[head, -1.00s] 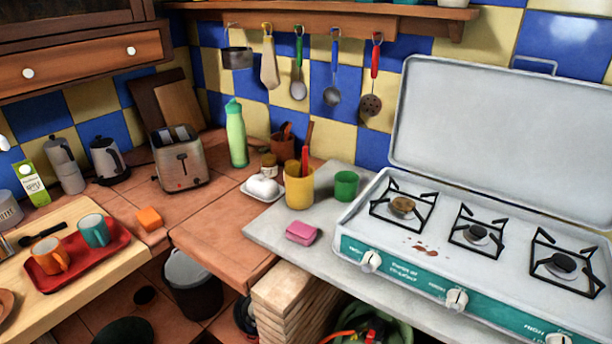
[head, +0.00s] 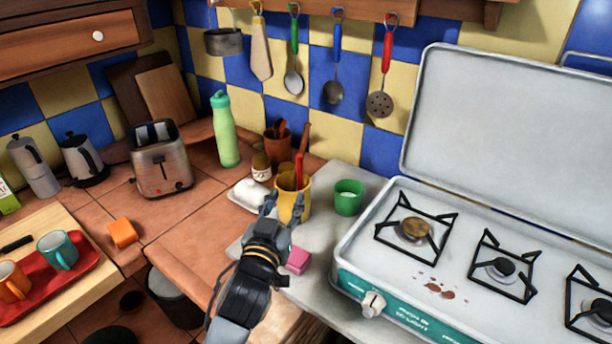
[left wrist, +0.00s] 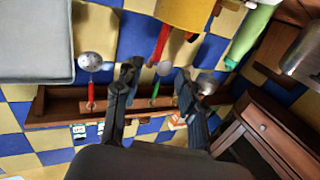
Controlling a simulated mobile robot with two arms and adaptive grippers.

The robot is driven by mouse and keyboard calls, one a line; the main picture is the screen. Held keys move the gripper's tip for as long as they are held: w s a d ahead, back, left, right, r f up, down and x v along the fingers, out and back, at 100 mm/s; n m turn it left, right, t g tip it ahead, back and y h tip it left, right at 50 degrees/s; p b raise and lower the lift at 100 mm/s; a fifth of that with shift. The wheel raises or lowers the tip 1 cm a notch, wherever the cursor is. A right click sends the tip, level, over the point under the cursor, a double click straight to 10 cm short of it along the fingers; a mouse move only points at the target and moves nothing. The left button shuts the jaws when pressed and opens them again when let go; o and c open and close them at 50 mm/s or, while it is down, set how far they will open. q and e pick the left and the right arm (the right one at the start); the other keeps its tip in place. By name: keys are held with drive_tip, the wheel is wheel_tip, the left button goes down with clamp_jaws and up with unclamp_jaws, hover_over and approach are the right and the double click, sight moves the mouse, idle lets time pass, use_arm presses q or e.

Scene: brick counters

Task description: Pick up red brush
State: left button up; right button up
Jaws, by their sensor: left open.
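The red brush (head: 299,170) stands in a yellow cup (head: 306,197) on the grey counter, with only its red handle showing above the rim. My left gripper (head: 283,205) is open and empty in front of the cup, its fingers overlapping the cup in the head view. The left wrist view is upside down. There the brush handle (left wrist: 160,44) sticks out of the yellow cup (left wrist: 185,12), beyond the open fingertips of my left gripper (left wrist: 158,72). Nothing is between the fingers. My right gripper is not in view.
A pink sponge (head: 297,261) lies close beside my gripper. A green cup (head: 348,198) stands right of the yellow cup, a white butter dish (head: 248,195) left of it. A terracotta utensil pot (head: 278,145) is behind. The stove (head: 440,250) fills the right.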

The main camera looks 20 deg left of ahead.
sight(299, 166)
use_arm(q)
drive_tip(key=w, duration=0.3)
drive_tip(key=w+p, duration=0.1)
drive_tip(key=w, duration=0.2)
drive_tip(key=w+r+p, duration=0.1)
drive_tip(key=w, duration=0.2)
drive_tip(key=shift+a, duration=0.25)
drive_tip(key=w, duration=0.3)
drive_tip(key=shift+w+a+f+p, duration=0.1)
drive_tip(key=shift+w+a+p, duration=0.05)
drive_tip(key=shift+w+p, duration=0.15)
drive_tip(key=shift+w, duration=0.15)
clamp_jaws()
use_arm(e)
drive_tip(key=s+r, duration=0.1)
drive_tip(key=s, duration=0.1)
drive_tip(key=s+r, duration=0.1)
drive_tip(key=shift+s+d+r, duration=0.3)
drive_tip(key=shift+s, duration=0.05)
